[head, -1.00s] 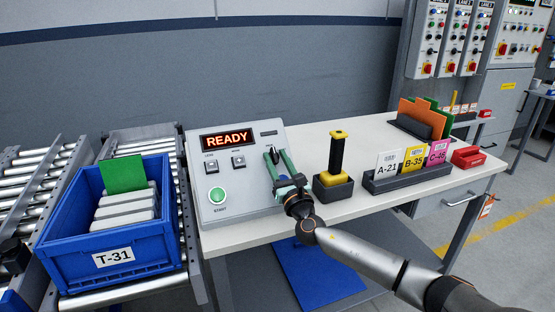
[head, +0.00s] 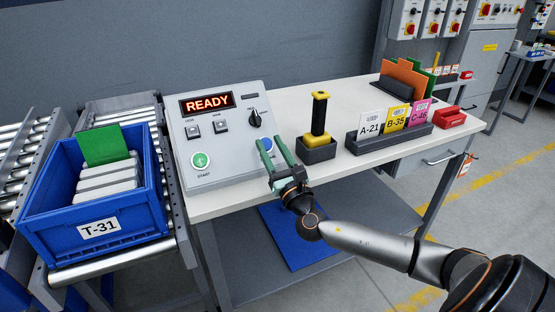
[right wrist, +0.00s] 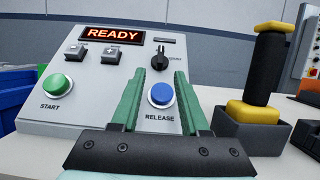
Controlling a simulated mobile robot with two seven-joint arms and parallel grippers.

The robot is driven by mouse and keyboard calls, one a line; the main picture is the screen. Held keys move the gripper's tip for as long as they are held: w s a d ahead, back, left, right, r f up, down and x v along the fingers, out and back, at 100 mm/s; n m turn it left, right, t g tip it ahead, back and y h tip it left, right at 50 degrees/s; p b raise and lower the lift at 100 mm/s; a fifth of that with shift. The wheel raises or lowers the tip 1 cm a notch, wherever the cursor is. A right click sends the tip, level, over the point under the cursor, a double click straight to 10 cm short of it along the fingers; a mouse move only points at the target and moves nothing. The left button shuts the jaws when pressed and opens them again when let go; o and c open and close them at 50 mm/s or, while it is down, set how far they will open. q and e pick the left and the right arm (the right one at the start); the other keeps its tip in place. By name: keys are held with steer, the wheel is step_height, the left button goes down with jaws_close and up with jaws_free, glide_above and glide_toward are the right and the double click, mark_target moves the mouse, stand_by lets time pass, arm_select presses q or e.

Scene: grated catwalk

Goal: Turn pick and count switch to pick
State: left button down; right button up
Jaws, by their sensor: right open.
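The grey control box (head: 190,163) stands on the white table with a lit READY display (head: 207,103). Its black rotary switch (head: 254,118) is at the upper right of the panel and also shows in the right wrist view (right wrist: 159,57). The switch pointer's exact setting is too small to read. My right gripper (head: 275,157) is open, with green fingers just in front of the panel and below the switch. In the right wrist view its fingers flank the blue RELEASE button (right wrist: 161,95), and the switch appears above, between and beyond the fingertips. My left gripper is out of view.
A black and yellow handheld device (head: 319,120) stands in a dark holder right of the box. A card rack (head: 390,139) holds labels A-21, B-35 and C-46. A blue T-31 bin (head: 55,237) sits on rollers at left. The green START button (head: 200,160) is lower left on the panel.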

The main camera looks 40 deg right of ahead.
steer(key=shift+v, duration=2.05)
steer(key=shift+s+f, duration=0.1)
